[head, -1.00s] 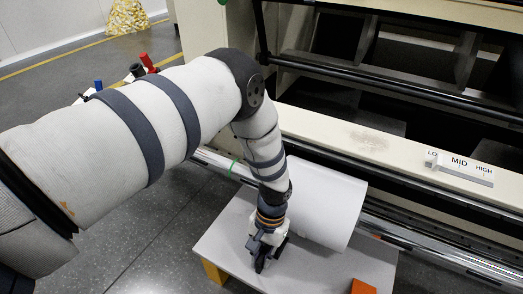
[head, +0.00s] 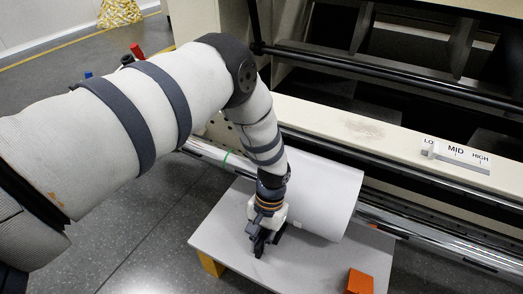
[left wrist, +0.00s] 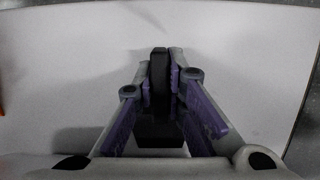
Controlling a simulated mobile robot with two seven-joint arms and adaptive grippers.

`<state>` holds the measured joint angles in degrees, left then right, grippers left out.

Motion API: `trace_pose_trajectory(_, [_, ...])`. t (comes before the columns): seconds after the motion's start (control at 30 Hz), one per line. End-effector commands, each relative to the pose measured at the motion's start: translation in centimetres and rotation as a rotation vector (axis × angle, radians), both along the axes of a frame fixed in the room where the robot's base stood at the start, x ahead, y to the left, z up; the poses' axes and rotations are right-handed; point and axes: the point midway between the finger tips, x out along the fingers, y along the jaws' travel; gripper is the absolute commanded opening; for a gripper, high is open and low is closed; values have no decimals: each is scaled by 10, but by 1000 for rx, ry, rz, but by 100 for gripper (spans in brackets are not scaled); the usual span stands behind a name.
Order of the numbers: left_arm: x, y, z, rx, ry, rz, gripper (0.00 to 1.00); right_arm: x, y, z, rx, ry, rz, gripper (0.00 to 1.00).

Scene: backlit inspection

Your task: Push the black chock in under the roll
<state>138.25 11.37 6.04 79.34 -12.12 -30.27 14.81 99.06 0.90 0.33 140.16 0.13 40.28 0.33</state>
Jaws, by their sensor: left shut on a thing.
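The white roll (head: 322,198) lies on a grey board (head: 222,240) in the head view. My left gripper (head: 258,246) points down at the near left side of the roll, close to its lower edge. In the left wrist view my left gripper (left wrist: 160,85) is shut on the black chock (left wrist: 158,62), whose upright part stands between the fingers. A wider dark part shows lower between the fingers. In the head view the gripper mostly hides the chock, and I cannot tell whether it touches the roll. My right gripper is not in view.
An orange block (head: 360,281) sits on the board's near right part. A machine frame with a long metal bar (head: 425,234) runs behind the roll. A slider marked LO, MID, HIGH (head: 456,156) is on its ledge. The board's front middle is clear.

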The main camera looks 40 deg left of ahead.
Motion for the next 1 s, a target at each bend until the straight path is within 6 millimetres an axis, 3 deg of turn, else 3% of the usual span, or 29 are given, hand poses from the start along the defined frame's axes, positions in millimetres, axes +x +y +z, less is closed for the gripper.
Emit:
trace_pose_trajectory(0.03, [1, 0, 0, 0, -2, 0, 14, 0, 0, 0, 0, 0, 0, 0])
trace_pose_trajectory(0.13, [1, 0, 0, 0, -2, 0, 35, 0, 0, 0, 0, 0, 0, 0])
trace_pose_trajectory(0.47, [2, 0, 5, 1, -3, 0, 35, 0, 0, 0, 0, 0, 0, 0])
trace_pose_trajectory(0.57, [8, 1, 23, 0, -6, 0, 35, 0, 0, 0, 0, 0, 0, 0])
trace_pose_trajectory(0.8, [22, 5, 85, 0, -5, 0, 35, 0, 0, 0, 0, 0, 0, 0])
trace_pose_trajectory(1.0, [28, 7, 113, 0, -1, 0, 35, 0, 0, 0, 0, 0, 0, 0])
